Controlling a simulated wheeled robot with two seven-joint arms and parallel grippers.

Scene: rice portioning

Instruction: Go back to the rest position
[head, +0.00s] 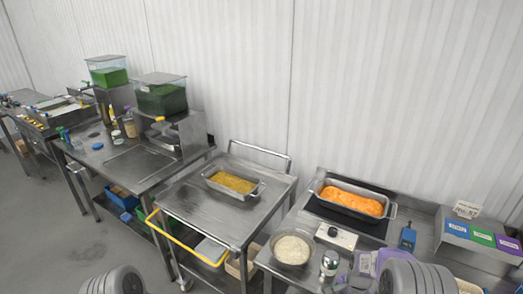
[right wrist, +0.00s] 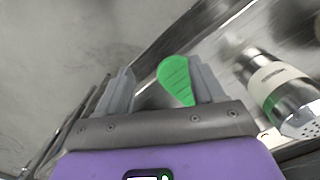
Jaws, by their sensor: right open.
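My right gripper (right wrist: 160,68) shows its two grey fingers spread apart in the right wrist view. A green ridged rounded piece (right wrist: 176,78) lies against the inner side of one finger; I cannot tell whether it belongs to the gripper. In the head view my right gripper's purple body (head: 368,263) is low at the right, over the front of the right-hand counter. A silver shaker (head: 329,262) stands just left of it; it also shows in the right wrist view (right wrist: 278,92), beside the fingers and apart from them. My left gripper is out of sight.
A bowl of rice (head: 292,250) and a pan of orange food (head: 350,199) are on the right counter. A cart (head: 185,205) with a yellow-handled side holds a pan of yellow food (head: 233,182). A labelled box (head: 480,236) stands far right. Floor at left is clear.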

